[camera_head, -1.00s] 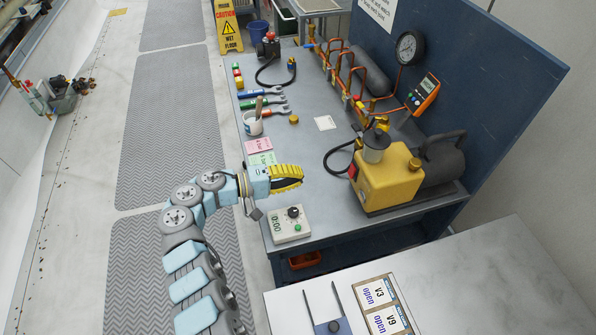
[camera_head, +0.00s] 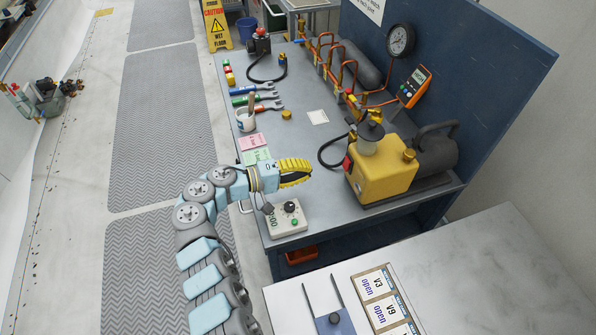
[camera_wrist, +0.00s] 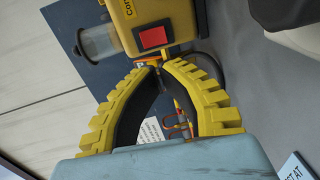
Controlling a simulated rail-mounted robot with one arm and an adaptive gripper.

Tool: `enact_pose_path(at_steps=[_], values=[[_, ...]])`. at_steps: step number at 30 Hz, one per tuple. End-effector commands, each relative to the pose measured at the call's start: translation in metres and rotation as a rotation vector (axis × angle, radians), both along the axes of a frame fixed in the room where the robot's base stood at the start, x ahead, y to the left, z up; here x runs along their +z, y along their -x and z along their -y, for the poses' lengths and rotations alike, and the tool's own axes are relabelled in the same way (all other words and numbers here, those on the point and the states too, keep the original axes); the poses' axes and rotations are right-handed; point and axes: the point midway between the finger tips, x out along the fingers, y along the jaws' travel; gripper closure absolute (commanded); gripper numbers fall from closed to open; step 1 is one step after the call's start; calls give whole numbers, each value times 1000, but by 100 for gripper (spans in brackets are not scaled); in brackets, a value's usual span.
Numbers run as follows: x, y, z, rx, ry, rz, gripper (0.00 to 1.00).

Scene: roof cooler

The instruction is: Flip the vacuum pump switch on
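The yellow vacuum pump (camera_head: 385,178) stands on the right part of the grey workbench (camera_head: 325,205), with a clear jar on top and a dark motor behind. Its red switch (camera_head: 347,162) is on the side facing my gripper. In the wrist view the red switch (camera_wrist: 153,37) sits on the yellow housing just beyond my fingertips. I cannot tell which way it is set. My gripper (camera_head: 310,170) is above the bench, left of the pump, with a gap to the switch. Its yellow-backed fingers (camera_wrist: 158,66) are brought together at the tips, with nothing between them.
A timer box (camera_head: 288,219) with a dark knob lies below my gripper. A black hose (camera_head: 324,150) curves beside the pump. Wrenches (camera_head: 255,98), a white cup (camera_head: 246,122) and colored notes (camera_head: 253,143) lie along the left edge. Copper piping (camera_head: 335,65) stands behind.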

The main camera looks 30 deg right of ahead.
Motion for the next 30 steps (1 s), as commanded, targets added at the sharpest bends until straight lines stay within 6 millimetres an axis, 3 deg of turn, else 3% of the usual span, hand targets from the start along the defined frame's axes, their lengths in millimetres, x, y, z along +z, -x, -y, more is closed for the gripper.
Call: enact_pose_path(at_steps=[9, 15, 21, 30], values=[[-9, 15, 55, -2, 1, -1, 100], [-12, 21, 79, -2, 1, -1, 100], [-12, 24, 90, 0, 0, 0, 100], [-12, 24, 91, 0, 0, 0, 100]])
